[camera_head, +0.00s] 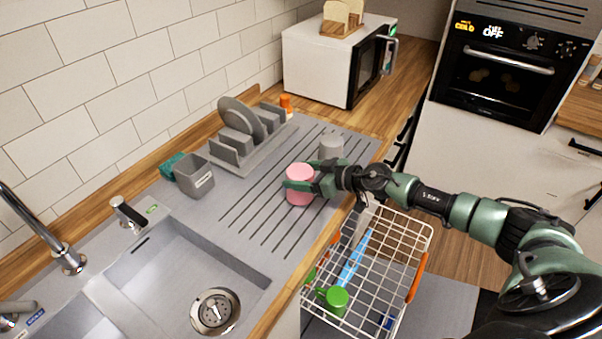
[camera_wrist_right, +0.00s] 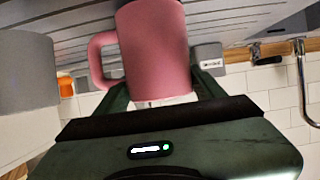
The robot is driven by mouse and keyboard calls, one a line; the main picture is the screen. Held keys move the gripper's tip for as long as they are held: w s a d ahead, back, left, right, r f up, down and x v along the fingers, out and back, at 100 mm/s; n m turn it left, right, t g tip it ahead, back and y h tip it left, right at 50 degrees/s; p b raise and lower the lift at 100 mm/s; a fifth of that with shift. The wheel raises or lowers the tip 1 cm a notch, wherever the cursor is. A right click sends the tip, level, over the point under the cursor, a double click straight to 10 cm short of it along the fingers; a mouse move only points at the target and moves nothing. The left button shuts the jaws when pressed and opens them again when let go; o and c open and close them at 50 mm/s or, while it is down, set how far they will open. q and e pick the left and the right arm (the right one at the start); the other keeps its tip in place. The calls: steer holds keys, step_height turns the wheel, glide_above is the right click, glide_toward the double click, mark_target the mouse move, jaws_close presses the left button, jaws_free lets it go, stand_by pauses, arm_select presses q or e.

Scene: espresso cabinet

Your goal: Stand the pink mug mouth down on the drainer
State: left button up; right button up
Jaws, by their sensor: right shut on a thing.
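The pink mug (camera_head: 299,190) is at the ribbed drainer (camera_head: 262,215) beside the sink. It looks upright-sided, and its upper end shows as smooth pink with no clear opening, too small to be sure. My right gripper (camera_head: 300,186) is shut on the mug, with its fingers around the sides. In the right wrist view the mug (camera_wrist_right: 155,50) is between my fingers (camera_wrist_right: 165,88), its handle pointing left. The drainer's ribs (camera_wrist_right: 235,15) run along the top of that view. I cannot tell whether the mug touches the drainer. My left gripper is not in view.
A grey mug (camera_head: 331,147) stands close behind the pink mug; it also shows in the wrist view (camera_wrist_right: 25,70). A dish rack (camera_head: 250,150) and a grey caddy (camera_head: 194,177) stand along the wall. A wire basket (camera_head: 420,235) holding a green mug (camera_head: 336,299) is below my arm.

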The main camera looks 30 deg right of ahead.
steer(key=shift+f, duration=0.35)
stand_by(0.3)
steer(key=o, duration=1.7)
steer(key=shift+o, duration=0.5)
steer(key=shift+s, duration=0.1)
steer(key=b+v, duration=0.2)
steer(key=v, duration=0.5)
steer(key=shift+f, duration=0.2)
steer(key=shift+s+d+r, duration=0.15)
steer(key=shift+s+r, duration=0.15)
steer(key=shift+r, duration=0.05)
